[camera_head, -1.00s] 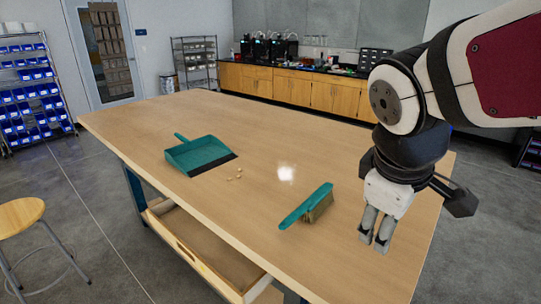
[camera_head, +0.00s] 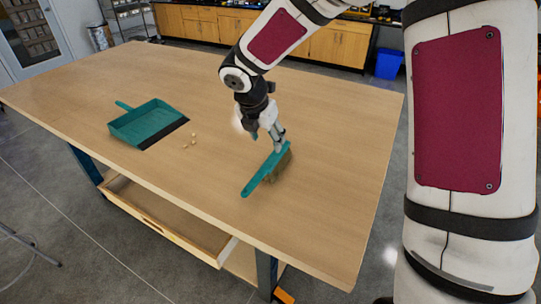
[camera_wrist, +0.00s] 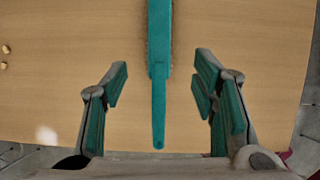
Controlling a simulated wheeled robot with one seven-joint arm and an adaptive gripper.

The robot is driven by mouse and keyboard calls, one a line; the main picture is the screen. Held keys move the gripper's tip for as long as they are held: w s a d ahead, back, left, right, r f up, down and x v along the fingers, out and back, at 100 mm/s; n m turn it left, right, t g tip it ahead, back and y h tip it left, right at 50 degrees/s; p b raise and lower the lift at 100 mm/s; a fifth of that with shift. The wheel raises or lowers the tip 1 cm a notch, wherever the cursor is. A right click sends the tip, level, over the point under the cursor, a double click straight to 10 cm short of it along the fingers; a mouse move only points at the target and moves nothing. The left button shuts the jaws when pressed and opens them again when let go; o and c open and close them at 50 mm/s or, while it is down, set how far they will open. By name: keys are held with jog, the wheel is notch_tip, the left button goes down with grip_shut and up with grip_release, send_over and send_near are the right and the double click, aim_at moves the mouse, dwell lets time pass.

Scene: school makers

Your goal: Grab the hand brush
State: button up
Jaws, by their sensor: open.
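The hand brush (camera_head: 262,172) has a teal back and handle with tan bristles and lies on the wooden table toward its near right part. My gripper (camera_head: 279,142) is just above the far end of the brush in the head view. In the wrist view my gripper (camera_wrist: 159,92) is open, with one finger on each side of the brush (camera_wrist: 158,70). The brush's handle runs between the fingers with a gap on both sides. Neither finger appears to touch it. The bristles are mostly hidden under the back in the wrist view.
A teal dustpan (camera_head: 148,122) lies on the table (camera_head: 330,150) to the left, with small tan bits (camera_head: 189,141) beside it; some show in the wrist view (camera_wrist: 5,50). The table around the brush is clear. An open shelf or drawer (camera_head: 165,215) is below the near edge.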

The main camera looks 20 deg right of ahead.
aim_at(273, 159)
jog(key=x, duration=0.7)
jog(key=shift+p+x, duration=0.5)
jog(key=shift+x, duration=2.05)
jog(key=shift+s+a+f, duration=0.1)
jog(key=shift+a, duration=0.1)
grip_shut()
